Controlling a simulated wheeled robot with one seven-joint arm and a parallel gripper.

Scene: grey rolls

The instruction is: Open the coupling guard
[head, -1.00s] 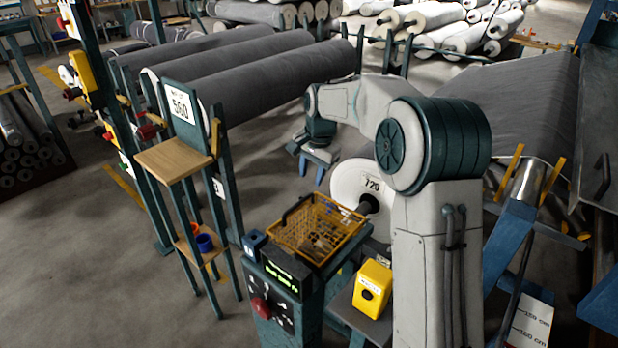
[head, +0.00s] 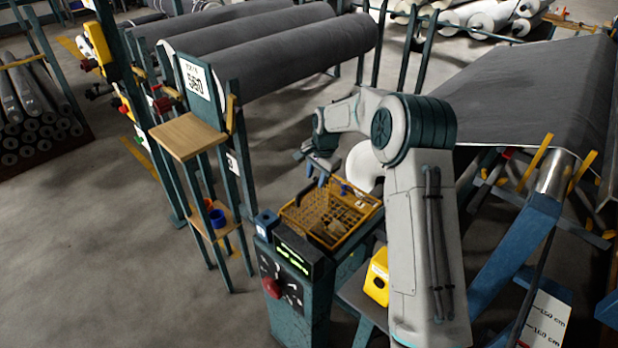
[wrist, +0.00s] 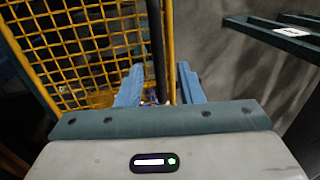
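The coupling guard (head: 327,222) is a yellow mesh cage on top of a dark green machine stand in the head view, and it looks shut. It also shows close up at the left in the wrist view (wrist: 75,50). A dark bar (wrist: 156,45), seemingly the guard's handle, runs along its edge. My gripper (head: 322,172) is over the far side of the guard. In the wrist view its blue fingers (wrist: 160,85) are apart, one on each side of the bar in the picture. I cannot tell how deep the bar sits between them. Parts inside the mesh are partly hidden.
A control panel (head: 282,282) with a red button and a lit display faces front. A yellow box (head: 377,281) stands to its right. A wooden-topped stand (head: 188,140) is at the left, with large grey rolls (head: 270,55) behind. The floor at lower left is clear.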

